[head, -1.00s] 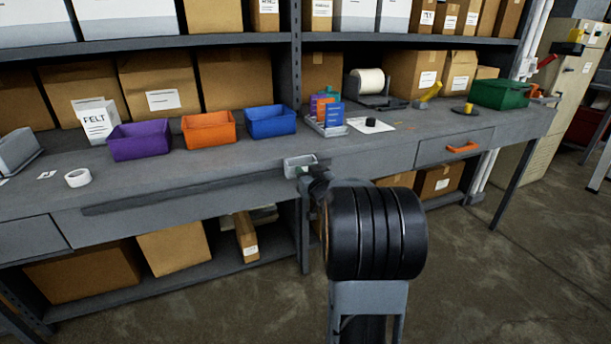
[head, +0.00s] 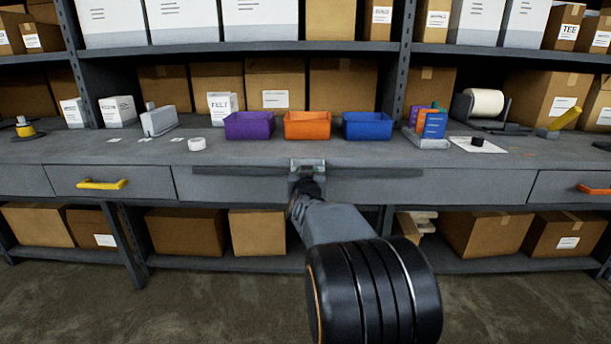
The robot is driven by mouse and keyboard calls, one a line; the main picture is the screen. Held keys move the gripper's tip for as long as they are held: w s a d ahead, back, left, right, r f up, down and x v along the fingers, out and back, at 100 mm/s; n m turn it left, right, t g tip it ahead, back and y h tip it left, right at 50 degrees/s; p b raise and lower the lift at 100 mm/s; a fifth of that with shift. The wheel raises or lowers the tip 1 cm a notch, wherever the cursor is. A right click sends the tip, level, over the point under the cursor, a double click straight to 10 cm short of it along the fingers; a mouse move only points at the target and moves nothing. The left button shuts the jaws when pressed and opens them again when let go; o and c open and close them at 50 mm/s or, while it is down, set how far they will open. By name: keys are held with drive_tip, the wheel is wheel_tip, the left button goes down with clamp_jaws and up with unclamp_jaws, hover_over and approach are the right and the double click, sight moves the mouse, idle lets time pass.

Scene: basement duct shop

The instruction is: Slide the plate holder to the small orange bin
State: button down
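The plate holder, a small light-grey carriage (head: 306,163), sits at the bench's front edge on a long dark rail (head: 240,172). It stands in front of the small orange bin (head: 307,127), roughly level with its middle, with a strip of bench top between them. My gripper (head: 306,181) is at the near side of the plate holder and appears to touch it. My own wrist and dark arm links hide the fingers, so I cannot see whether they are closed on it.
A purple bin (head: 249,126) stands left of the orange bin and a blue bin (head: 367,127) right of it. A rack of coloured cards (head: 430,126) and a white roll (head: 484,103) are farther right. A tape ring (head: 197,144) lies left. The rail is clear both sides.

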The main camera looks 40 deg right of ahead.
drive_tip(key=shift+w+a+r, duration=0.1)
drive_tip(key=shift+w+a, duration=0.05)
drive_tip(key=shift+a, duration=0.05)
drive_tip(key=c, duration=0.8)
unclamp_jaws()
drive_tip(key=shift+o, duration=0.2)
drive_tip(key=p+v, duration=0.2)
drive_tip(key=v, duration=1.2)
drive_tip(key=shift+p, duration=0.4)
drive_tip(key=shift+d, duration=0.1)
